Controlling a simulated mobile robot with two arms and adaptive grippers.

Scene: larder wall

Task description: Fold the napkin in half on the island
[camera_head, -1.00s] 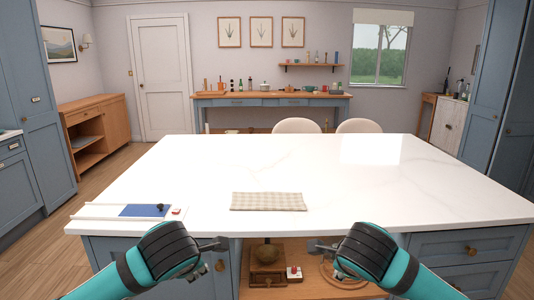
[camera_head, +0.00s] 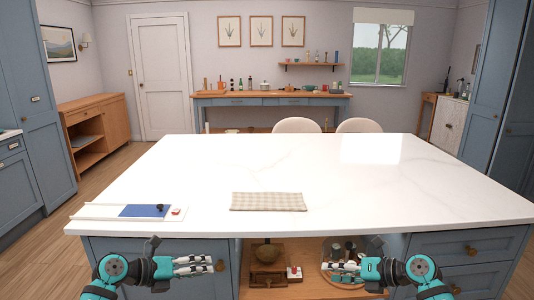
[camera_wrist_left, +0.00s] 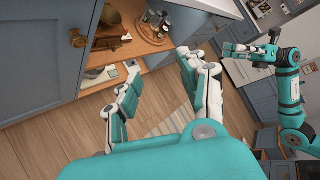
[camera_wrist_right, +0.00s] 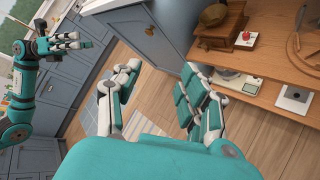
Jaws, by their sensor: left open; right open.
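The napkin (camera_head: 268,202), beige and checked, lies flat near the front edge of the white island top (camera_head: 330,170). It is a wide, short rectangle in the head view. My left gripper (camera_head: 212,265) is in front of the island, below the top and left of the napkin. Its fingers are apart and empty in the left wrist view (camera_wrist_left: 158,90). My right gripper (camera_head: 327,268) is also below the top, right of the napkin, in front of the open shelf. Its fingers are apart and empty in the right wrist view (camera_wrist_right: 158,85). Neither gripper touches the napkin.
A white board with a blue panel (camera_head: 143,210) lies at the island's front left. The open shelf below holds a wooden grinder (camera_head: 266,255), a small red-and-white item (camera_head: 293,273) and a round tray of jars (camera_head: 345,252). The rest of the top is clear.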

